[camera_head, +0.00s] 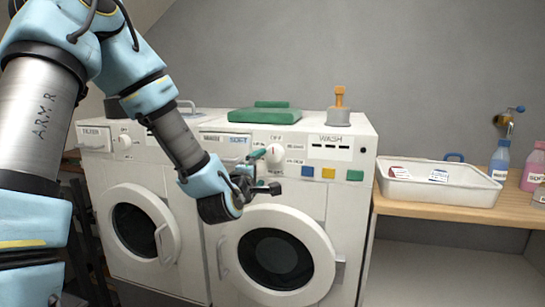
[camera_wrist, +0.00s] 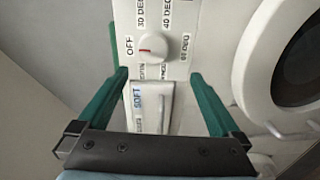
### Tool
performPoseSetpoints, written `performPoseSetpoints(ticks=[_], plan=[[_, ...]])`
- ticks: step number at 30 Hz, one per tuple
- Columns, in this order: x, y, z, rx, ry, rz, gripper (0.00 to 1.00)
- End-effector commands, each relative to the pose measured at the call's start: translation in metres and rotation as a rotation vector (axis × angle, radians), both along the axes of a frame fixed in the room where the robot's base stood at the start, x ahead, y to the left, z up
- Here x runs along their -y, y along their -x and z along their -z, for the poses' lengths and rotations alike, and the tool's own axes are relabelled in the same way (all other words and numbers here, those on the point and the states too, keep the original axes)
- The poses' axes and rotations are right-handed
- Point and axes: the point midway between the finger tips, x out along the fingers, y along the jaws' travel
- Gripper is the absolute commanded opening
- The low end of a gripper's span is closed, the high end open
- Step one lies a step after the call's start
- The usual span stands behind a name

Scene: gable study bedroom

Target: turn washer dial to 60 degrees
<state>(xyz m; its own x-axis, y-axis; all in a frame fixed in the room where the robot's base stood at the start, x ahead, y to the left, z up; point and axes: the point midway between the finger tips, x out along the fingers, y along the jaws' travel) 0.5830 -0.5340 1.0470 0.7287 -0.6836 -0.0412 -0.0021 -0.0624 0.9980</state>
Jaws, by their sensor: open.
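The washer dial (camera_wrist: 152,48) is a round white knob with a red mark, on the right-hand washer (camera_head: 350,205). In the wrist view the red mark points left, toward the OFF label (camera_wrist: 130,46). The 30 DEG, 40 DEG and 60 DEG (camera_wrist: 185,47) labels run around it from the top to the right. The dial (camera_head: 274,153) also shows in the head view, partly behind my gripper. My gripper (camera_wrist: 158,74) is open with green fingers apart and nothing between them. The dial lies just beyond the fingertips; I cannot tell any contact.
A white tray (camera_head: 440,195) and bottles (camera_head: 500,158) stand on the wooden shelf at the right.

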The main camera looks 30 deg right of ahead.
Motion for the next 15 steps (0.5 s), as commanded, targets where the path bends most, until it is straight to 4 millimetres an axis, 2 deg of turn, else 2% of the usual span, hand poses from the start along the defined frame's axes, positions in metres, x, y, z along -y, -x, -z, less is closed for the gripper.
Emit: performPoseSetpoints(ticks=[5,15], plan=[[0.011,-0.004,-0.009,-0.004,0.069,-0.004,1.00],[0.051,-0.047,-0.011,-0.003,0.067,-0.004,1.00]])
